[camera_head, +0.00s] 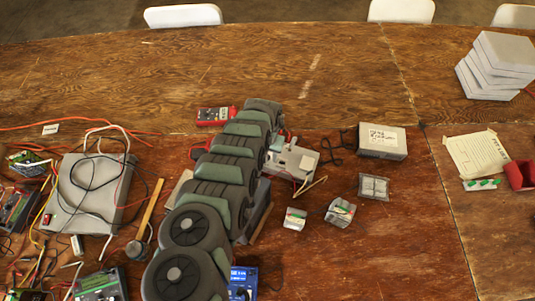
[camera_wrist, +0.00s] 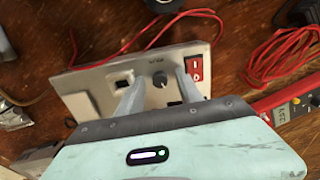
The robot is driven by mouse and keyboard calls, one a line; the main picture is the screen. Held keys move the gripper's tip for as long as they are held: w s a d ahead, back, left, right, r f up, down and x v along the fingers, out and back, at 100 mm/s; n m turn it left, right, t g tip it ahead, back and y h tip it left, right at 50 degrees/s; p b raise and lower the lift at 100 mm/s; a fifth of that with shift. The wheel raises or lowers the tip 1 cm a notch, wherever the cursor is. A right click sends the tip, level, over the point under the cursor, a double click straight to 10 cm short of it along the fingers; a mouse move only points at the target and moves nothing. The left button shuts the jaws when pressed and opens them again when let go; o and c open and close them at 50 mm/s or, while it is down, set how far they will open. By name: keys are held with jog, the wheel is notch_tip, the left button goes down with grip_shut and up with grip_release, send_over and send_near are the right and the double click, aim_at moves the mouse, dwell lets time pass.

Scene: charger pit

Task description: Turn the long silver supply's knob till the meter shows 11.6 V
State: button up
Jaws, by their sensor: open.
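The silver supply (camera_wrist: 85,95) shows its panel in the wrist view, with a dark round knob (camera_wrist: 158,82) and a red rocker switch (camera_wrist: 195,68). In the head view the supply (camera_head: 297,158) is partly hidden by my arm. My gripper (camera_wrist: 159,74) is open, with one finger on each side of the knob in the picture. I cannot tell whether either finger touches it. The red meter (camera_wrist: 285,112) lies at the right, its small display too blurred to read surely. The meter (camera_head: 214,115) also shows left of my arm in the head view.
Red cable (camera_wrist: 275,50) lies coiled beyond the supply. A labelled grey box (camera_head: 382,141) and small clear-sided blocks (camera_head: 340,212) stand to the right. A large grey unit (camera_head: 85,200), wires and circuit boards crowd the left. The far tabletop is mostly bare.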

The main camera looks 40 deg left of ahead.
jog(key=shift+c, duration=0.4)
grip_shut()
